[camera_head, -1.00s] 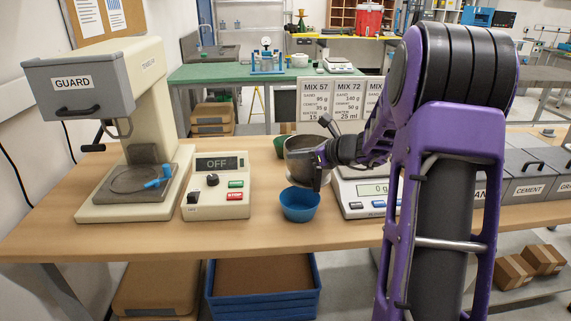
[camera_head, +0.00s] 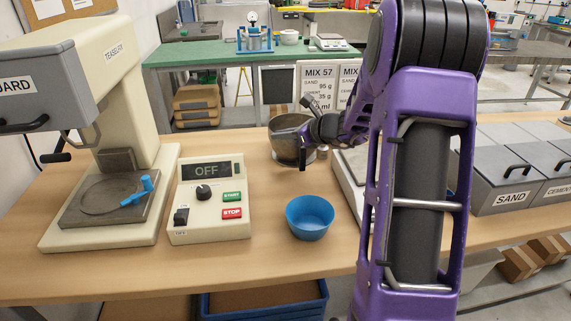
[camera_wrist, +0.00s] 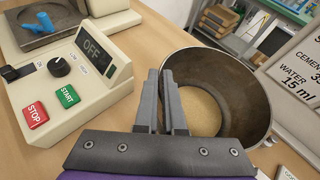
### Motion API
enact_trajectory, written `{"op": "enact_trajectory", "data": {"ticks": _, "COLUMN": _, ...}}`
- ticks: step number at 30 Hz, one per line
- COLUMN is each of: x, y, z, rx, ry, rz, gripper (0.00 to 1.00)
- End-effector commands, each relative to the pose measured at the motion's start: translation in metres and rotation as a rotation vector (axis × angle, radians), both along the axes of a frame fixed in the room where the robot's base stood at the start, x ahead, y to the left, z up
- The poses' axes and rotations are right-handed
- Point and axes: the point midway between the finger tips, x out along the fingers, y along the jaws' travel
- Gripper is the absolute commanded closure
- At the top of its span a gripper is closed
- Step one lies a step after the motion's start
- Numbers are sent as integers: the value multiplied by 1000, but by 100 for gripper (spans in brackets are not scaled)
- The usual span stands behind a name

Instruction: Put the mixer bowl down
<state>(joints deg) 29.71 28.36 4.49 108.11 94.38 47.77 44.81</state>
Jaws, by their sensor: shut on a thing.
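The mixer bowl (camera_head: 287,153) is a grey metal bowl over the back middle of the wooden bench, right of the control box. My gripper (camera_head: 304,153) is shut on its near rim, which also shows between the fingers (camera_wrist: 163,82) in the wrist view. There the bowl (camera_wrist: 248,80) is roughly upright with sandy tan material at its bottom. I cannot tell whether its base touches the bench. The cream mixer (camera_head: 130,100) stands at left, its grey plate (camera_head: 103,205) holding a blue piece (camera_head: 138,192) and no bowl.
The control box (camera_head: 208,200) reads OFF. A blue cup (camera_head: 310,217) stands on the bench in front of the bowl. A scale (camera_head: 350,180) is partly hidden behind my arm. Mix cards (camera_head: 318,85) stand behind, and grey lidded bins (camera_head: 500,175) are at right.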

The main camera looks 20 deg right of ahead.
Motion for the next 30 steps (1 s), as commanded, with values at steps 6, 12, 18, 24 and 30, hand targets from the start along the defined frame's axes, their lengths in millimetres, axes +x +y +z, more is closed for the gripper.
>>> {"op": "enact_trajectory", "data": {"ticks": 6, "x": 1, "y": 0, "z": -33, "rx": 1, "ry": -2, "rz": 1, "gripper": 100}}
{"op": "enact_trajectory", "data": {"ticks": 12, "x": 0, "y": 0, "z": -48, "rx": 1, "ry": -1, "rz": 1, "gripper": 100}}
{"op": "enact_trajectory", "data": {"ticks": 18, "x": 1, "y": 0, "z": -73, "rx": 1, "ry": -2, "rz": 1, "gripper": 100}}
{"op": "enact_trajectory", "data": {"ticks": 24, "x": 1, "y": 0, "z": -74, "rx": -1, "ry": -5, "rz": 1, "gripper": 100}}
{"op": "enact_trajectory", "data": {"ticks": 30, "x": 0, "y": 0, "z": -78, "rx": 0, "ry": 0, "rz": 0, "gripper": 87}}
